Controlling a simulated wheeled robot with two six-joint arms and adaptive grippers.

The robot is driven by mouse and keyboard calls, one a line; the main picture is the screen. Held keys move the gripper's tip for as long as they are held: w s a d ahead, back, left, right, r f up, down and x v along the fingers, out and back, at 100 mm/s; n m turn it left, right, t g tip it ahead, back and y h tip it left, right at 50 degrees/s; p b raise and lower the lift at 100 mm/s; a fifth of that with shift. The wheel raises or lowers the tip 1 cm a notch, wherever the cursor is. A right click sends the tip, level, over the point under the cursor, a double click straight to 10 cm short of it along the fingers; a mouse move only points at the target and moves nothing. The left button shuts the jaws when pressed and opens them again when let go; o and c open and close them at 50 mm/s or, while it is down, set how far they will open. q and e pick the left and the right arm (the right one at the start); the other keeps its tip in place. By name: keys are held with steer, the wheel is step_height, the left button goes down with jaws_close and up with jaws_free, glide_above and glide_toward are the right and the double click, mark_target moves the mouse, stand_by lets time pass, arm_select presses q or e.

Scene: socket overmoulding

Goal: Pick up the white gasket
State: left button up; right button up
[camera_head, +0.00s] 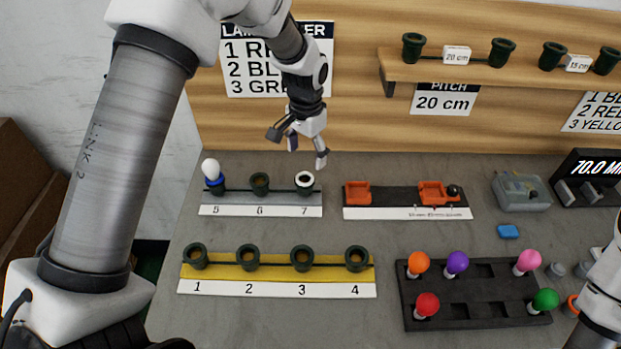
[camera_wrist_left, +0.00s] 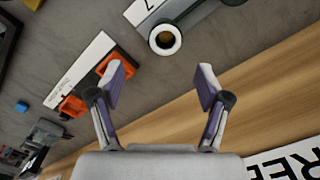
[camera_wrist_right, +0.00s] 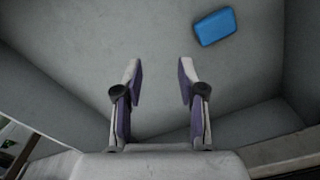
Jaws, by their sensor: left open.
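The white gasket (camera_head: 304,177) is a pale ring on top of the dark green socket at position 7 of the back row. It also shows in the left wrist view (camera_wrist_left: 155,37), near the top, beyond the fingertips. My left gripper (camera_head: 307,153) is open and empty, above and slightly behind socket 7, apart from the gasket. Both its fingers (camera_wrist_left: 162,80) show spread in the left wrist view. My right gripper (camera_wrist_right: 160,78) is open and empty in the right wrist view; in the head view only part of the right arm shows at the right edge.
Socket 5 (camera_head: 216,184) holds a white bulb with a blue ring, left of socket 6 (camera_head: 260,183). Orange clamps (camera_head: 357,193) sit right of socket 7. A yellow strip (camera_head: 222,272) with several sockets lies in front. A black bulb tray (camera_head: 474,311) stands front right.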

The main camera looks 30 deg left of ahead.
mark_target(303, 175)
arm_select(q)
steer(key=f, duration=0.2)
steer(key=f+p, duration=0.1)
steer(key=f, duration=0.2)
steer(key=a+f+p, duration=0.1)
steer(key=f, duration=0.1)
steer(key=shift+s+f, duration=0.15)
steer(key=shift+f, duration=0.2)
steer(key=shift+f, duration=0.2)
steer(key=c, duration=0.8)
